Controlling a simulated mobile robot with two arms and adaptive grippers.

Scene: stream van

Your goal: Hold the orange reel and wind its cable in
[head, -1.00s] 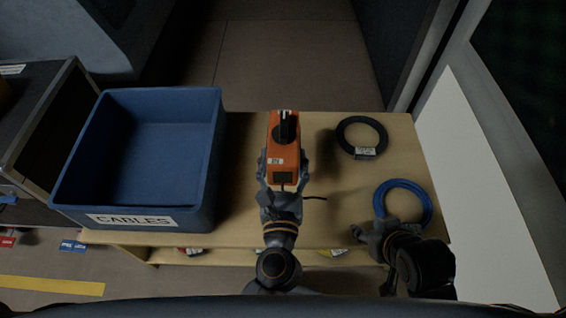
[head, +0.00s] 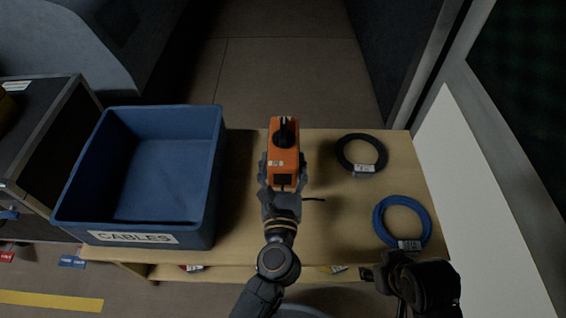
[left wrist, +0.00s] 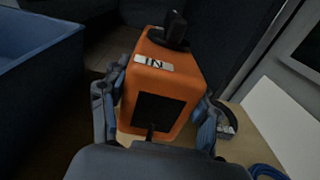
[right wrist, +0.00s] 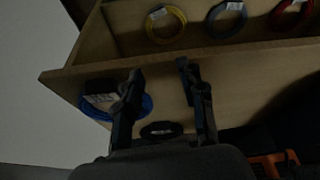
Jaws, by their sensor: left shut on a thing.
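The orange reel (head: 284,163) is a box with a black crank knob (head: 285,131) on its far end and a small white label. My left gripper (head: 282,172) is shut on it, one finger along each side, over the middle of the wooden table. In the left wrist view the reel (left wrist: 162,88) fills the space between the fingers. A short dark cable end (head: 314,199) sticks out to the right near the gripper. My right gripper (right wrist: 160,72) is open and empty, near the table's front right edge. The reel shows partly in the right wrist view (right wrist: 268,163).
A blue bin (head: 130,238) marked CABLES stands at the left of the table (head: 335,232). A black coil (head: 340,152) and a blue coil (head: 378,222) lie at the right. More coils, yellow (right wrist: 150,32) and red (right wrist: 276,20) among them, sit on the shelf below.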

